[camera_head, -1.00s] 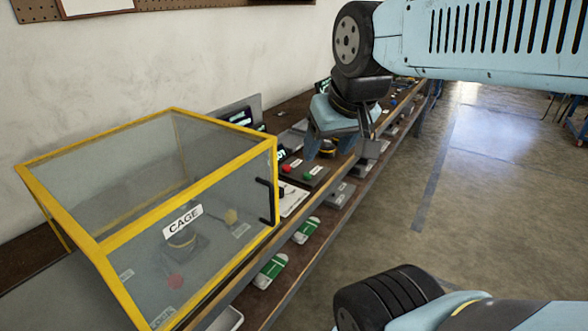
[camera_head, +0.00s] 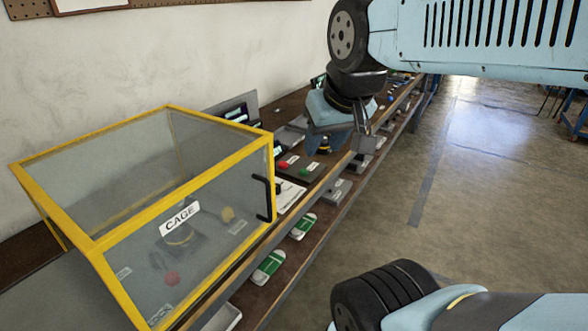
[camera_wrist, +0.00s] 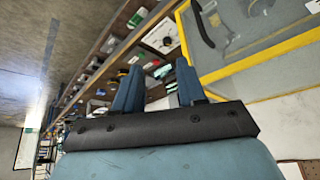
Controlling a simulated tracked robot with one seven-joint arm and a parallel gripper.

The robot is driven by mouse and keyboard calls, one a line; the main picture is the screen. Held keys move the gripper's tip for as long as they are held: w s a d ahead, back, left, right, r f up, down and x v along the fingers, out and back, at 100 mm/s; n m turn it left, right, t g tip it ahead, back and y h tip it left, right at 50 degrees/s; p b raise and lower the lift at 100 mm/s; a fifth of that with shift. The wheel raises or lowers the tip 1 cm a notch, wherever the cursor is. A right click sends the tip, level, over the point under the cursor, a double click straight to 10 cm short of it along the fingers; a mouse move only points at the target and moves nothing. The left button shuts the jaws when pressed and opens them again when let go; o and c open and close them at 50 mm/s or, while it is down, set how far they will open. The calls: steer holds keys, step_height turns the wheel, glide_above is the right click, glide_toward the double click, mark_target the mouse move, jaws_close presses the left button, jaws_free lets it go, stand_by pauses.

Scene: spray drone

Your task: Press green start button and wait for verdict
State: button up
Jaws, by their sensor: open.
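The green button (camera_head: 303,174) sits on a dark control box on the bench, to the right of a red button (camera_head: 283,165). My gripper (camera_head: 335,146) is above the bench, just beyond and above the box in the head view, apart from the button. Its two blue fingers stand apart and empty in the wrist view (camera_wrist: 157,72). Small dark screens (camera_head: 237,113) stand behind the box, too small to read.
A clear cage (camera_head: 268,150) with a yellow frame and a black handle stands at the left front of the bench, closed. Green and white items (camera_head: 268,266) lie on the lower shelf. The floor (camera_head: 480,200) on the right is open.

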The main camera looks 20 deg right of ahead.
jaws_close()
stand_by(1.3)
